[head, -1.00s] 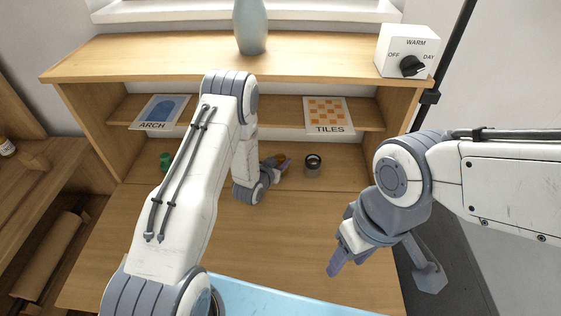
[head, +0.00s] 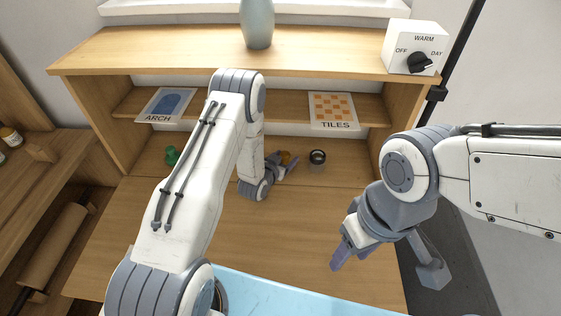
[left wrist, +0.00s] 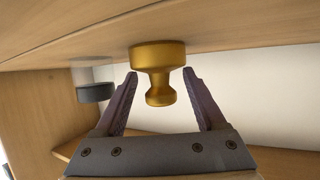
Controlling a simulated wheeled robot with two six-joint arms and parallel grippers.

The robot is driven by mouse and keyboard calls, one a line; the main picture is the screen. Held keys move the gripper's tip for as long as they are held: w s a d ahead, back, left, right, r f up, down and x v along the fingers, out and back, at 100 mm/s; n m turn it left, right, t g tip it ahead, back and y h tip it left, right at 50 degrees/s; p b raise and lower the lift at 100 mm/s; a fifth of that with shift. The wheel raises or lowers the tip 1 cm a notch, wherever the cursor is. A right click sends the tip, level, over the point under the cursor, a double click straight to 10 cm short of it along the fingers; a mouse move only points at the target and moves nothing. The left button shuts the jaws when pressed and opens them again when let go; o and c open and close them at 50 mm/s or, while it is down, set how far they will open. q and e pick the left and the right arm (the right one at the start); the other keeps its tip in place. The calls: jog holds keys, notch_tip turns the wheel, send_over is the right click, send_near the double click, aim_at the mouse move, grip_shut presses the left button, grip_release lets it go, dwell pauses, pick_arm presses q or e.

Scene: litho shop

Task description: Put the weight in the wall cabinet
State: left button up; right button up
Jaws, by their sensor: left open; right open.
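The brass weight (left wrist: 158,70), with a wide round body and a narrower knob, shows large in the left wrist view, which appears upside down. It stands on the wooden surface of the cabinet (head: 230,58). In the head view the weight (head: 285,157) is small and partly hidden by my left gripper (head: 284,167). My left gripper is open, with its fingers (left wrist: 163,100) on either side of the knob and visible gaps between. My right gripper (head: 345,252) hangs empty over the right of the lower board, far from the weight.
The ARCH card (head: 165,104) and TILES card (head: 332,110) lie on the shelf above. A vase (head: 257,25) and dial box (head: 412,48) are on top.

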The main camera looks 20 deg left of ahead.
pick_arm(q)
jog(key=b+v, duration=0.2)
jog(key=v, duration=0.9)
jog(key=shift+s+r, duration=0.15)
jog(key=shift+s, duration=0.2)
jog(key=s+d+r+m+g, duration=0.2)
jog(key=s+d+r+g, duration=0.15)
jog(key=d, duration=0.25)
jog(key=s+d+r+m+g, duration=0.1)
jog(key=s+d+r+g, duration=0.25)
jog(key=d+r, duration=0.2)
jog(key=s+d+r+m+g, duration=0.1)
jog(key=s+r+g, duration=0.2)
jog(key=s, duration=0.8)
jog(key=s+d+r+m+g+y, duration=0.1)
jog(key=s+r+g, duration=0.2)
jog(key=s, duration=0.8)
notch_tip(320, 180, up, 3)
jog(key=shift+f+y, duration=0.1)
jog(key=shift+y, duration=0.2)
